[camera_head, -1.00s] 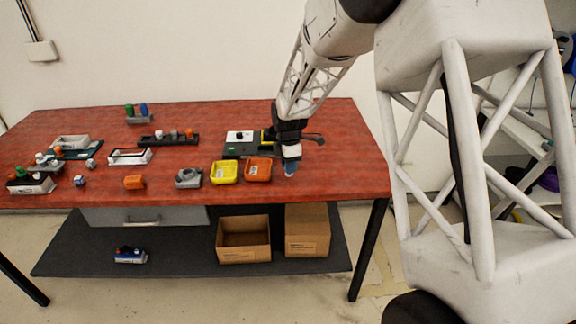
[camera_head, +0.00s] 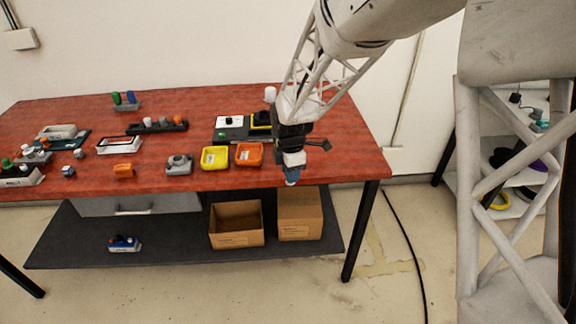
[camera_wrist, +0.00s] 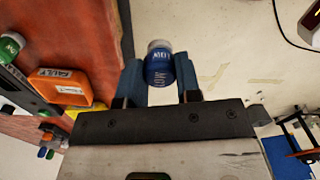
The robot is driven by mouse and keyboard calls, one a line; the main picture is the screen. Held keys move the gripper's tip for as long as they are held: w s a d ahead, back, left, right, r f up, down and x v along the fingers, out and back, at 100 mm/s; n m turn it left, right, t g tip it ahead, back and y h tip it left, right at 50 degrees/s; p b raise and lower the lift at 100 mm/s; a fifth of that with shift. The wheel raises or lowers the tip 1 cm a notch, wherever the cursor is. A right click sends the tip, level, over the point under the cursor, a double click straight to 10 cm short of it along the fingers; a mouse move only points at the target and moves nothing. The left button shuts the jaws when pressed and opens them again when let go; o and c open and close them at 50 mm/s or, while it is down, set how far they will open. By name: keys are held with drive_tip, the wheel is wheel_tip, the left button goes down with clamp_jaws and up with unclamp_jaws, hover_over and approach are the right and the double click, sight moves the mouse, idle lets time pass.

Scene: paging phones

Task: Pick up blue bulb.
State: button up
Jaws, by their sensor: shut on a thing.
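The blue bulb (camera_wrist: 158,66) is a short blue cylinder with pale lettering and a whitish end. In the wrist view it sits between the two fingertips of my gripper (camera_wrist: 160,84), which is shut on it. In the head view my gripper (camera_head: 292,168) points down at the right part of the table's front edge, and the bulb (camera_head: 292,178) shows as a small blue tip below it. The wrist view shows floor behind the bulb, so it is held clear of the tabletop.
An orange tray (camera_head: 249,155) and a yellow tray (camera_head: 215,158) lie left of my gripper on the red table (camera_head: 330,165). A dark device (camera_head: 232,135) stands behind them. Two cardboard boxes (camera_head: 237,240) (camera_head: 299,228) sit on the shelf below.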

drive_tip(key=shift+s, duration=0.5)
